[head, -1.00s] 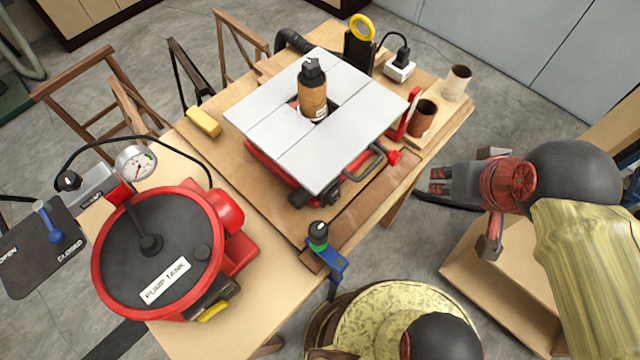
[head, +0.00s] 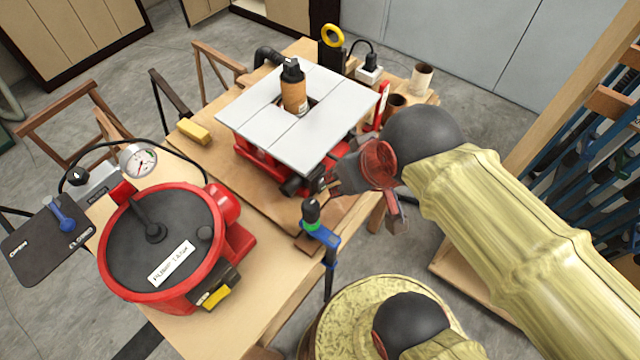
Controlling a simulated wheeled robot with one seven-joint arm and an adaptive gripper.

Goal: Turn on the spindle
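The spindle sander has a pale grey table (head: 335,121) over a red base (head: 262,162). Its spindle, an orange-brown sleeve (head: 294,97) with a black top, stands upright through the middle of the table. A dark knob-like part (head: 294,186) shows below the table's front edge. My gripper (head: 330,182) is beside the sander's front right corner, low by the table edge, and points left. It hides the handle and part of the base there. Its fingers overlap dark parts of the sander, so I cannot tell whether they touch, or whether they are open or shut.
A red pump tank (head: 165,240) with a gauge (head: 138,160) stands at the left. A blue clamp with a green-ringed knob (head: 315,222) rises at the bench's front edge, close to my gripper. Cardboard tubes (head: 421,78) stand behind right. A yellow block (head: 194,131) lies left.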

